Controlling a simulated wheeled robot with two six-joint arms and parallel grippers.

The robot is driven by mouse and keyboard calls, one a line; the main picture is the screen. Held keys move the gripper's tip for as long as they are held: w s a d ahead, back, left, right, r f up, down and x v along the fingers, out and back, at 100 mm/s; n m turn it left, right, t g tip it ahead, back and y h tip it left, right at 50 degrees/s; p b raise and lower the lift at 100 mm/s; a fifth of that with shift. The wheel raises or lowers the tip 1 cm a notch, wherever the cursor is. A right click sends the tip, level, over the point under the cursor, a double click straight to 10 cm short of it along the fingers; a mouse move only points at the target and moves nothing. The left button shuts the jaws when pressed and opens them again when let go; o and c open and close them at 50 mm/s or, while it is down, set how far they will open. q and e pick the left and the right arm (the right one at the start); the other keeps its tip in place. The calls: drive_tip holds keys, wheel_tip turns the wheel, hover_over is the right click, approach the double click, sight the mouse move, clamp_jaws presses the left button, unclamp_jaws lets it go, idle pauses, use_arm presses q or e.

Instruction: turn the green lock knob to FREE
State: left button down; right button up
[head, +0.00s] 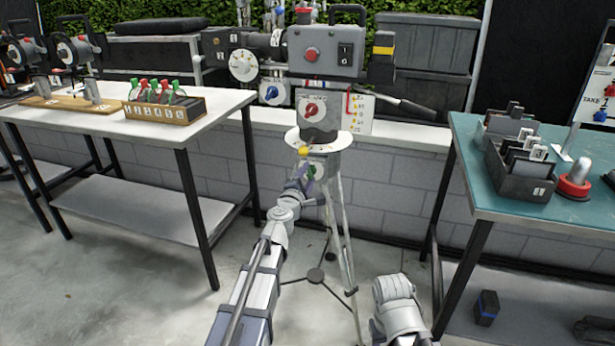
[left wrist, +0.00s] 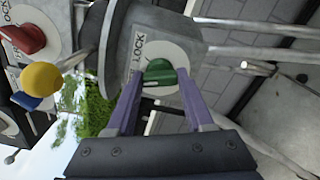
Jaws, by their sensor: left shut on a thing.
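The green lock knob (left wrist: 160,72) sits on a white round dial (left wrist: 168,47) marked LOCK, on the grey tripod head (head: 318,146). In the left wrist view the two purple fingers of my left gripper (left wrist: 160,78) stand on either side of the knob and are shut on it. In the head view my left gripper (head: 308,183) reaches up to the tripod head from below, and the knob is mostly hidden there. I cannot read which mark the knob points to. My right gripper is not in view; only part of my right arm shows.
A yellow ball (left wrist: 41,79) and a red knob (left wrist: 22,38) are close by. The camera (head: 335,52) stands above on the tripod, its legs (head: 345,240) below. A white table (head: 65,115) is left, a teal-topped table (head: 480,190) right.

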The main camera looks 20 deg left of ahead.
use_arm(q)
drive_tip(key=shift+n, duration=0.8)
drive_tip(key=shift+c, duration=1.4)
unclamp_jaws()
drive_tip(key=shift+s, duration=0.1)
drive_tip(key=s, duration=0.7)
drive_tip(key=shift+s+a, duration=0.15)
drive_tip(key=shift+s, duration=0.15)
